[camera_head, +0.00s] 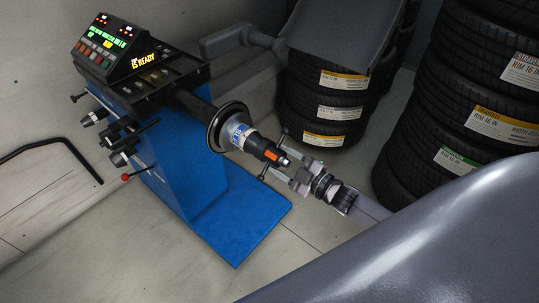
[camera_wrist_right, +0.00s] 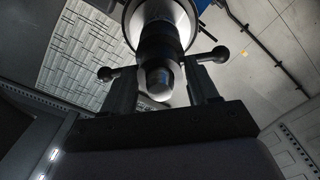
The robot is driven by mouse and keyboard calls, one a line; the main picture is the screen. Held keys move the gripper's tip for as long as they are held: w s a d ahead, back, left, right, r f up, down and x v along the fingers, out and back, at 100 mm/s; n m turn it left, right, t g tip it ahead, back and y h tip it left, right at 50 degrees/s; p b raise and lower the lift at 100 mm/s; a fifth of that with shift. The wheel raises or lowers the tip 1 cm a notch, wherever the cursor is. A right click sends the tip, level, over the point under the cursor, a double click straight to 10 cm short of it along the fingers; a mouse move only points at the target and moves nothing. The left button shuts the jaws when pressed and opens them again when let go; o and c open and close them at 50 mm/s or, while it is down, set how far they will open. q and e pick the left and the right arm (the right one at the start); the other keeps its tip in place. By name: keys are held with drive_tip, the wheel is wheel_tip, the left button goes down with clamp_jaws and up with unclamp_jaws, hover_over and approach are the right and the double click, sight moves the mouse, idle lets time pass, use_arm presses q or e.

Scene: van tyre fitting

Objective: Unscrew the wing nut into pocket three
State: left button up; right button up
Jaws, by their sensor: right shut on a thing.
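The wing nut (camera_head: 269,154) is a dark hub with an orange patch and two ball-ended handles. It sits on the shaft of the blue balancer, in front of a blue-and-silver collar and a round black flange (camera_head: 229,127). My right gripper (camera_head: 284,163) is shut on it from the front right. The right wrist view shows my fingers (camera_wrist_right: 162,86) on both sides of the hub (camera_wrist_right: 159,45), with the handle balls sticking outward. The balancer's top tray (camera_head: 165,84) has several dark pockets; I cannot tell which is pocket three. My left gripper is out of view.
The balancer's blue cabinet (camera_head: 180,165) carries a lit control panel (camera_head: 108,46) and side pegs with cones (camera_head: 121,156). Tyre stacks stand behind (camera_head: 325,110) and at the right (camera_head: 470,90). A grey hood (camera_head: 345,35) hangs above the rear stack. Floor on the left is largely clear.

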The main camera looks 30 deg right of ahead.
drive_tip(key=n+b, duration=0.1)
drive_tip(key=n, duration=0.3)
drive_tip(key=shift+f+n, duration=0.15)
drive_tip(key=shift+n, duration=0.15)
drive_tip(key=n+b, duration=0.1)
drive_tip(key=n, duration=0.1)
drive_tip(key=shift+n, duration=0.4)
drive_tip(key=shift+n+b, duration=0.5)
drive_tip(key=shift+n, duration=0.5)
drive_tip(key=o, duration=0.8)
